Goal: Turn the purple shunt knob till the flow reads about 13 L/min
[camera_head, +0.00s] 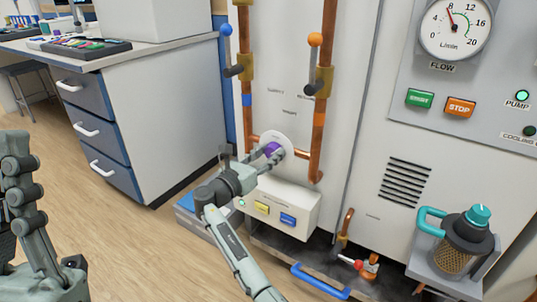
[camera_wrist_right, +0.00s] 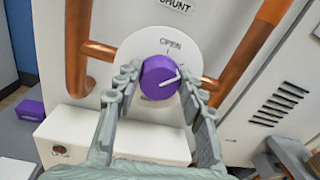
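The purple shunt knob (camera_head: 272,149) sits on a round white dial on the cabinet front. In the right wrist view the knob (camera_wrist_right: 160,77) has a white pointer line aimed to the right and slightly up, with "OPEN" printed above it. My right gripper (camera_head: 268,155) has one finger on each side of the knob, and both fingertips appear to touch its sides. The flow gauge (camera_head: 455,28) at the upper right has its red needle near 8. My left gripper (camera_head: 20,185) is partly in view at the left edge, its opening unclear.
Copper pipes (camera_head: 321,110) with valve levers flank the dial. Green START and orange STOP buttons (camera_head: 460,107) are under the gauge. A teal-handled canister (camera_head: 461,240) stands at the lower right.

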